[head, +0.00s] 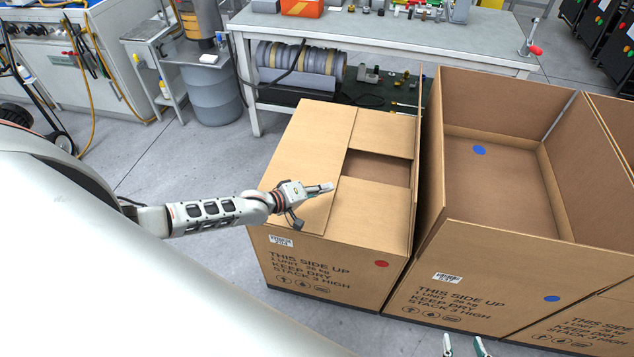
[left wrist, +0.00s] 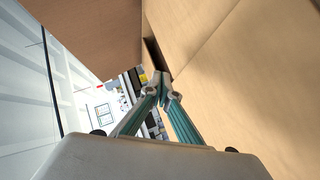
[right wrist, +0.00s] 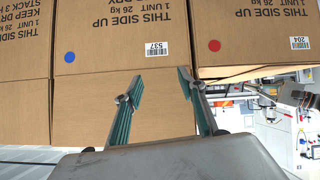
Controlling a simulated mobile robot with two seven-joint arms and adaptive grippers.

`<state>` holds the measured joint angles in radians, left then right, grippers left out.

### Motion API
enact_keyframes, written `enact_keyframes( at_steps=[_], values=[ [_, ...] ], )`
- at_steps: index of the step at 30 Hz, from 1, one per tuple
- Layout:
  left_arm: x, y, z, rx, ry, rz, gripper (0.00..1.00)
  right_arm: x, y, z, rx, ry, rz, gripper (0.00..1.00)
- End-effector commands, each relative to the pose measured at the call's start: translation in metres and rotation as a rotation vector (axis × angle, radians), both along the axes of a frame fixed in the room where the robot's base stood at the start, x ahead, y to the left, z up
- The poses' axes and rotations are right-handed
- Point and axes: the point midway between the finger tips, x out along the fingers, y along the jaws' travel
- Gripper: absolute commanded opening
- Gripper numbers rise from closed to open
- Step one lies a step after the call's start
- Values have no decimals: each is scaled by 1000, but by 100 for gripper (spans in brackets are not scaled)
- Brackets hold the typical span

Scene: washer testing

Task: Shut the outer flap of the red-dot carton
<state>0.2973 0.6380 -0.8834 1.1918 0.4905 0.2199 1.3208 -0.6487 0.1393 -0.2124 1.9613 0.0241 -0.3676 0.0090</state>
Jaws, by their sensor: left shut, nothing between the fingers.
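The red-dot carton (head: 330,272) stands on the floor in the head view, its red dot (head: 381,264) on the front face. Its left outer flap (head: 311,150) lies folded over the top. The front and back inner flaps are folded in, leaving a dark gap (head: 376,169) between them. The right outer flap (head: 417,150) stands upright, seen nearly edge-on. My left gripper (head: 326,188) is shut and empty, low over the carton top, pointing toward the upright flap; contact is unclear. My right gripper (right wrist: 156,88) is open and empty, facing the carton fronts; its tips show in the head view (head: 464,345).
An open blue-dot carton (head: 500,268) stands close on the right of the red-dot carton, with another carton (head: 590,322) beyond it. A workbench (head: 390,38) stands behind. Clear floor (head: 185,160) lies to the left.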

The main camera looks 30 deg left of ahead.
Motion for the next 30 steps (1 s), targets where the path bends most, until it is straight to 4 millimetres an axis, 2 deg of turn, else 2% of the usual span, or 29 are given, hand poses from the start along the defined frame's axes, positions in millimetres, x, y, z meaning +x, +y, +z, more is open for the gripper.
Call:
enact_keyframes(
  at_steps=[1, 7, 11, 15, 22, 30],
  values=[
    [-7, -2, 9, -2, 3, 0, 0, 1, 0, 11, 1, -5, 0, 40],
    [-34, -9, 35, -3, 2, -1, 0, 3, 0, 26, 1, -10, 0, 40],
    [-49, -13, 49, -3, 2, -1, 0, 1, -3, 27, -6, 0, -3, 40],
    [-61, -16, 62, -3, 2, -1, 0, -5, -15, 16, -23, 27, -18, 40],
    [-69, -17, 70, 0, 0, -1, 0, -9, -18, 11, -28, 44, -26, 40],
    [-73, -21, 69, 9, -2, -7, 0, -9, -17, 12, -23, 42, -28, 40]
  ],
)
